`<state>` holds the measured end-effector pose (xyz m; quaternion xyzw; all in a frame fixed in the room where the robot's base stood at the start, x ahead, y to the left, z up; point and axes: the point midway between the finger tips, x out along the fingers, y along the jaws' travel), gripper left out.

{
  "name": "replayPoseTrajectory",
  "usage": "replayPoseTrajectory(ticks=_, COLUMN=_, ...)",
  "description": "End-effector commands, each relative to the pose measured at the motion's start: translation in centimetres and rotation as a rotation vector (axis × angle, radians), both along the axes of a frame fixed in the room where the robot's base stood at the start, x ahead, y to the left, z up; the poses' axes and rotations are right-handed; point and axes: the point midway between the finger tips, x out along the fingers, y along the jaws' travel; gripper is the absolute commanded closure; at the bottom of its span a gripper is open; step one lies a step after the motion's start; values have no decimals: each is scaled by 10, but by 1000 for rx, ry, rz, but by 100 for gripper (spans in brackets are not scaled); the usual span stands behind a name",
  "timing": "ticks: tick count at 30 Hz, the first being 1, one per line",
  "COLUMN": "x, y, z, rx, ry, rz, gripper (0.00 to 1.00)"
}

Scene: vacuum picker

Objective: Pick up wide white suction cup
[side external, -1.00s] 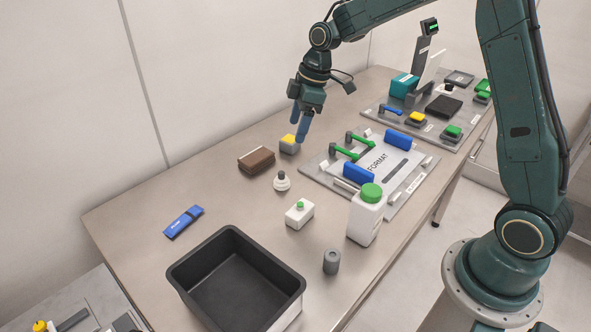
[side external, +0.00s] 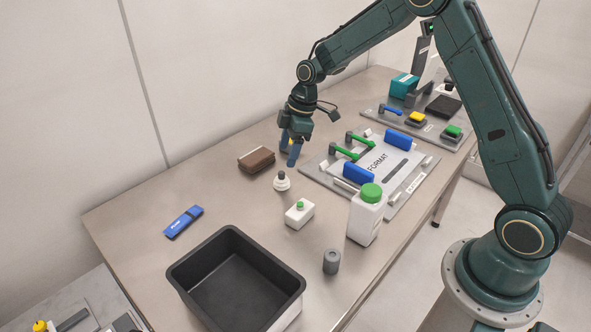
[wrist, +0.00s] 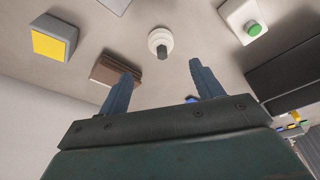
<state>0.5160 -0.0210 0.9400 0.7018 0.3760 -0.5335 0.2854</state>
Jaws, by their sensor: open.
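The wide white suction cup (side external: 281,182) stands on the table, a white round base with a dark stem on top. In the wrist view the suction cup (wrist: 160,40) lies beyond the fingertips, roughly centred between them. My gripper (side external: 290,155) is open and empty. It is above the table, behind the cup in the side view and apart from it. Its two blue fingers show spread in the wrist view (wrist: 161,72).
A brown block (side external: 256,160) lies left of the gripper. A yellow-topped grey block (wrist: 54,40) is mostly hidden behind the fingers in the side view. A white box with a green button (side external: 299,214), a white bottle (side external: 367,215) and a black bin (side external: 235,285) stand nearer.

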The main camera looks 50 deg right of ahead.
Motion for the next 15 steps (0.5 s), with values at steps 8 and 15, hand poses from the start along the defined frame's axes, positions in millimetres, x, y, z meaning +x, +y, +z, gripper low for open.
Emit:
replayPoseTrajectory(ticks=8, x=5, y=7, z=-32, rx=-1, ry=1, rz=0, gripper=34)
replayPoseTrajectory(ticks=15, x=5, y=8, z=-35, rx=-1, ry=-1, rz=0, gripper=34)
